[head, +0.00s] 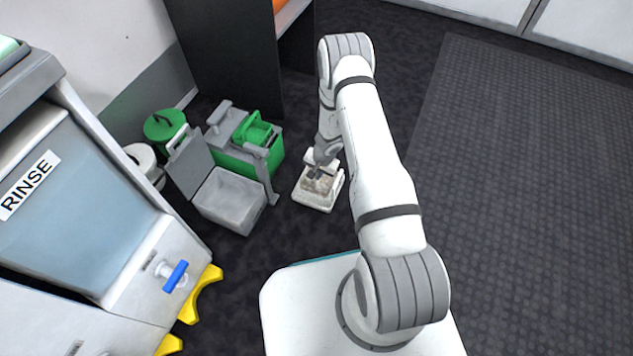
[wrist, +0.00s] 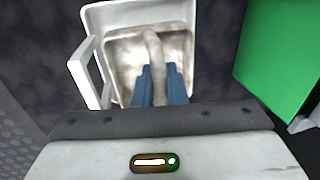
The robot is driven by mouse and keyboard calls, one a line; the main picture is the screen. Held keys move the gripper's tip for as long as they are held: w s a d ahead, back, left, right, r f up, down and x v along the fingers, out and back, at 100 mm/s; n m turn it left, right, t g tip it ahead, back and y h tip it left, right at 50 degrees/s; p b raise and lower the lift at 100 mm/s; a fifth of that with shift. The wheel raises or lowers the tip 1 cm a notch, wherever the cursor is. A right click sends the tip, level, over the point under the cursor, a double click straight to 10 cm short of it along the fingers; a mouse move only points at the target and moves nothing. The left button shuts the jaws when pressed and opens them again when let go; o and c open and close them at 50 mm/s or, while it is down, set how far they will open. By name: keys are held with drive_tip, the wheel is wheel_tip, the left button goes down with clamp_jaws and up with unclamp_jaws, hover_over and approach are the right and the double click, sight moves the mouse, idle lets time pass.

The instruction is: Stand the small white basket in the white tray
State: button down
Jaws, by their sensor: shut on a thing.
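The small white basket (head: 327,199) is low over or on the dark floor, under my gripper (head: 319,174). In the wrist view the basket (wrist: 183,14) is an open white box with a stained, brownish inside. A pale bar (wrist: 152,45) crosses its middle, and the blue fingers of my gripper (wrist: 158,72) are shut on this bar. A white loop-like frame (wrist: 84,75) sticks out at the basket's left side. I cannot tell whether the basket touches the floor. I cannot make out a separate white tray.
An open grey bin (head: 232,197) stands left of the basket, with a green bin (head: 232,160) behind it. A green lidded bucket (head: 165,126) is farther left. The rinse unit (head: 75,185) fills the left side. Open floor (head: 520,200) lies to the right.

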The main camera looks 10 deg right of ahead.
sight(317, 185)
drive_tip(key=shift+f+b, duration=0.8)
drive_tip(key=shift+f, duration=1.35)
drive_tip(key=shift+f, duration=0.15)
drive_tip(key=c, duration=1.5)
unclamp_jaws()
